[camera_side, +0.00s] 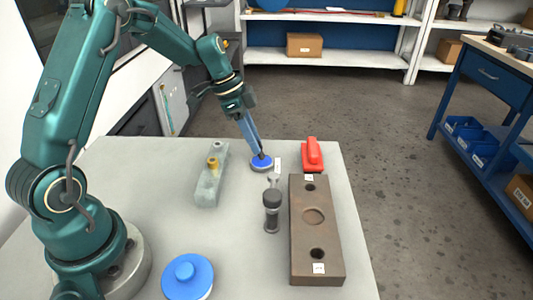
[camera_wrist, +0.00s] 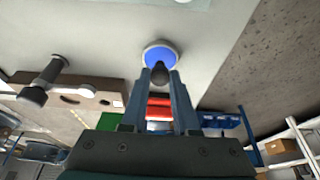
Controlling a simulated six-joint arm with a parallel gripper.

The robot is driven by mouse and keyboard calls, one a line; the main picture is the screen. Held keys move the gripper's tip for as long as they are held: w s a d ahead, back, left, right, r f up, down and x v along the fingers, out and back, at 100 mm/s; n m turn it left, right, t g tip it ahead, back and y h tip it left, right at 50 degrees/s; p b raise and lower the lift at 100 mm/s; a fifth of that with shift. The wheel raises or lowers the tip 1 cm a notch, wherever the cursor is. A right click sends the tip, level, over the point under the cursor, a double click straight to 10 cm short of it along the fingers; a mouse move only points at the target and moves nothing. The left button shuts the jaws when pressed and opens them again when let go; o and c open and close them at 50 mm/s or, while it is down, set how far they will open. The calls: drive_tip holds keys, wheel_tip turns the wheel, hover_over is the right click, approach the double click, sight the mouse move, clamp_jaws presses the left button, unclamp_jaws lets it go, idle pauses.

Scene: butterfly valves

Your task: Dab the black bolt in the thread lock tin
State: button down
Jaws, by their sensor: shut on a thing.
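The thread lock tin (camera_side: 269,169) is a low, round, pale-rimmed tin with a blue fill, standing near the far edge of the table. It also shows in the wrist view (camera_wrist: 147,57), top centre. My gripper (camera_side: 259,152) points down at the tin and is shut on the black bolt (camera_wrist: 160,76). The bolt's dark rounded end shows between the fingertips in the wrist view, over the blue fill. In the side view the bolt (camera_side: 262,155) is small and dark at the fingertips. Its lower end meets the blue in the picture; I cannot tell how deep it sits.
A brown plate with holes (camera_side: 315,260) lies at the right. A red object (camera_side: 312,154) lies behind the plate. A grey-green block (camera_side: 208,188) with a brass piece (camera_side: 213,162) is left. A blue disc (camera_side: 188,277) is in front.

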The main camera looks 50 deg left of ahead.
drive_tip(key=shift+f, duration=0.5)
idle(1.1)
drive_tip(key=shift+r, duration=3.6)
drive_tip(key=shift+d, duration=0.1)
drive_tip(key=shift+w+d+r, duration=0.1)
drive_tip(key=shift+r, duration=0.25)
drive_tip(key=s+d+r+n+y, duration=0.1)
drive_tip(key=s+d+r+n, duration=0.1)
drive_tip(key=s+n, duration=0.2)
drive_tip(key=s+d+r+n+t+y, duration=0.1)
drive_tip(key=s+d+r+n, duration=0.1)
drive_tip(key=s+n, duration=0.3)
drive_tip(key=s+r, duration=0.1)
drive_tip(key=s, duration=0.2)
drive_tip(key=shift+r+y, duration=0.3)
drive_tip(key=shift+y, duration=0.1)
